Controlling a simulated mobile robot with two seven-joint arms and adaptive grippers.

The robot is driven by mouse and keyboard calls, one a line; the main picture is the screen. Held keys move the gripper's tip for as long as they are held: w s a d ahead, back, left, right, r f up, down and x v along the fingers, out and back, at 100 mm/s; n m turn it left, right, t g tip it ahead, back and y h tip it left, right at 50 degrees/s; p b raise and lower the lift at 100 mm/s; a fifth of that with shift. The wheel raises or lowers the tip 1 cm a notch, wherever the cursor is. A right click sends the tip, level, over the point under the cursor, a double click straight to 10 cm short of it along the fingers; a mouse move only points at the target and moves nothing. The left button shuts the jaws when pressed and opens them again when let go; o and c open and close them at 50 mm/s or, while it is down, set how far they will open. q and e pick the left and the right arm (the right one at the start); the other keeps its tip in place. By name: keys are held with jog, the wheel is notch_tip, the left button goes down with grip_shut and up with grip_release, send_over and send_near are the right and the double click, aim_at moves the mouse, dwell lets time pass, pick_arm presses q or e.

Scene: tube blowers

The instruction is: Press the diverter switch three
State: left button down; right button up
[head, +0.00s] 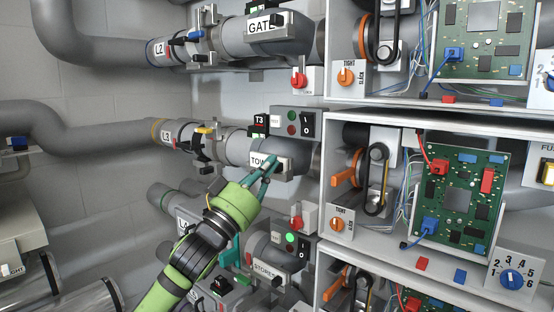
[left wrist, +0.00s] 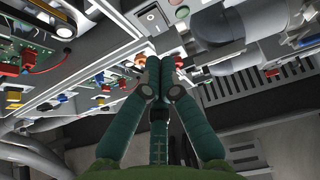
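Just below is a white plate (head: 260,160) whose letters begin "TOW"; the rest is covered by my fingers. My left gripper (head: 268,168) points up at this plate, its tips at or very near its face; contact cannot be told. Its dark green fingers (left wrist: 159,62) look shut, with nothing held. My right gripper is not seen.
A GATE plate (head: 270,24) is above and a STORES plate (head: 266,271) below on similar pipes. A white cabinet (head: 328,75) with belts and circuit boards stands close at right.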

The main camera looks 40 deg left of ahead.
pick_arm(q)
jog(key=shift+b+v, duration=0.4)
jog(key=shift+v, duration=0.95)
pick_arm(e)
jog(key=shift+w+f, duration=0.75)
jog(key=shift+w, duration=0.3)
